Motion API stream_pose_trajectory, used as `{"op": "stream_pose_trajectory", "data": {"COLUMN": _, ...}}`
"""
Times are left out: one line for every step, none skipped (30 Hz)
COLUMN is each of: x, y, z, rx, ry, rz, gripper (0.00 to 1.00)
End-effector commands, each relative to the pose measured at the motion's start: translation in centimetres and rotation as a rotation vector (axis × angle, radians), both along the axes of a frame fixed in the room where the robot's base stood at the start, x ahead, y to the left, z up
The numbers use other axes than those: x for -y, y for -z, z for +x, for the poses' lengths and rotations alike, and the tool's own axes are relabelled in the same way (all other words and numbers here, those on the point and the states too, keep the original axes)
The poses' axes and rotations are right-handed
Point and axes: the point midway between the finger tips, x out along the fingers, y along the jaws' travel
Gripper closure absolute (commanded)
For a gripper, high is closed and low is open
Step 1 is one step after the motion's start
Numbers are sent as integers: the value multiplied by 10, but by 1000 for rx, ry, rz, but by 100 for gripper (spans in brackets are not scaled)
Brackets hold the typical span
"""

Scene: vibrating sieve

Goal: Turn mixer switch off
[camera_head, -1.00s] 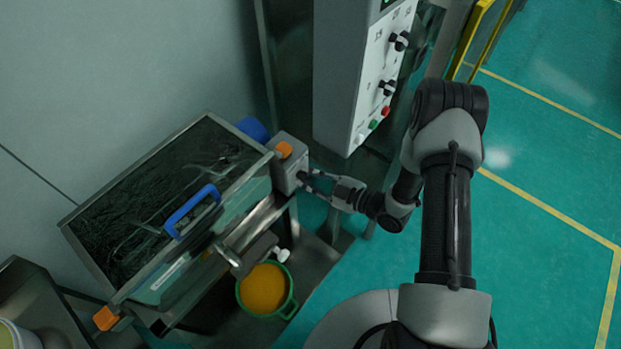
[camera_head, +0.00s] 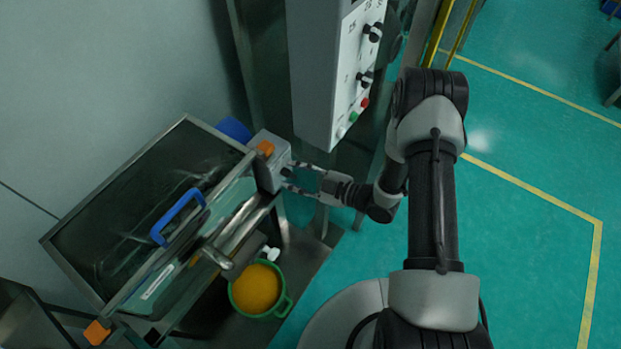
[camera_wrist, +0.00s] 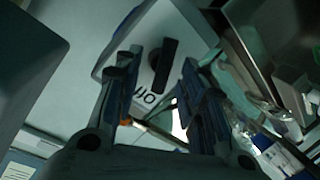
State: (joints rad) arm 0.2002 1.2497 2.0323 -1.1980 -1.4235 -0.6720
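The mixer switch is a dark knob (camera_wrist: 165,64) on the pale face of a grey box, with lettering printed beside it. The grey switch box (camera_head: 268,172) sits at the right end of the machine, with an orange block on top. My gripper (camera_head: 291,177) reaches that face from the right, fingers spread and empty. In the wrist view its fingers stand on either side of the knob, with gaps visible between them and it. The knob itself is too small in the head view to read its position.
A tall control cabinet (camera_head: 316,78) with knobs and coloured buttons stands just behind my forearm. A green bucket (camera_head: 281,306) with yellow contents sits below the machine. Open green floor is on the right.

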Motion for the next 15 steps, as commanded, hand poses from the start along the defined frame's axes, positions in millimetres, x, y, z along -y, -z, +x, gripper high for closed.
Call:
{"op": "stream_pose_trajectory", "data": {"x": 7, "y": -2, "z": -2, "rx": 0, "ry": 5, "rz": 0, "gripper": 62}}
{"op": "stream_pose_trajectory", "data": {"x": 12, "y": -3, "z": -5, "rx": -1, "ry": 6, "rz": 0, "gripper": 62}}
{"op": "stream_pose_trajectory", "data": {"x": 18, "y": -4, "z": -9, "rx": -1, "ry": 7, "rz": 0, "gripper": 62}}
{"op": "stream_pose_trajectory", "data": {"x": 23, "y": -6, "z": -12, "rx": -1, "ry": 8, "rz": 1, "gripper": 62}}
{"op": "stream_pose_trajectory", "data": {"x": 29, "y": -7, "z": -15, "rx": 0, "ry": 8, "rz": 0, "gripper": 62}}
{"op": "stream_pose_trajectory", "data": {"x": 37, "y": -8, "z": -19, "rx": 1, "ry": 8, "rz": 0, "gripper": 62}}
{"op": "stream_pose_trajectory", "data": {"x": 43, "y": -10, "z": -23, "rx": 0, "ry": 10, "rz": 0, "gripper": 62}}
{"op": "stream_pose_trajectory", "data": {"x": 48, "y": -11, "z": -27, "rx": -1, "ry": 8, "rz": 1, "gripper": 62}}
{"op": "stream_pose_trajectory", "data": {"x": 55, "y": -13, "z": -31, "rx": 0, "ry": 8, "rz": 0, "gripper": 62}}
{"op": "stream_pose_trajectory", "data": {"x": 60, "y": -14, "z": -34, "rx": 0, "ry": 9, "rz": -1, "gripper": 62}}
{"op": "stream_pose_trajectory", "data": {"x": 65, "y": -15, "z": -37, "rx": 1, "ry": 8, "rz": 0, "gripper": 62}}
{"op": "stream_pose_trajectory", "data": {"x": 71, "y": -17, "z": -41, "rx": 0, "ry": 7, "rz": -1, "gripper": 62}}
{"op": "stream_pose_trajectory", "data": {"x": 75, "y": -18, "z": -44, "rx": 1, "ry": 8, "rz": -1, "gripper": 62}}
{"op": "stream_pose_trajectory", "data": {"x": 78, "y": -19, "z": -46, "rx": 1, "ry": 6, "rz": -1, "gripper": 62}}
{"op": "stream_pose_trajectory", "data": {"x": 83, "y": -20, "z": -49, "rx": 1, "ry": 7, "rz": 0, "gripper": 62}}
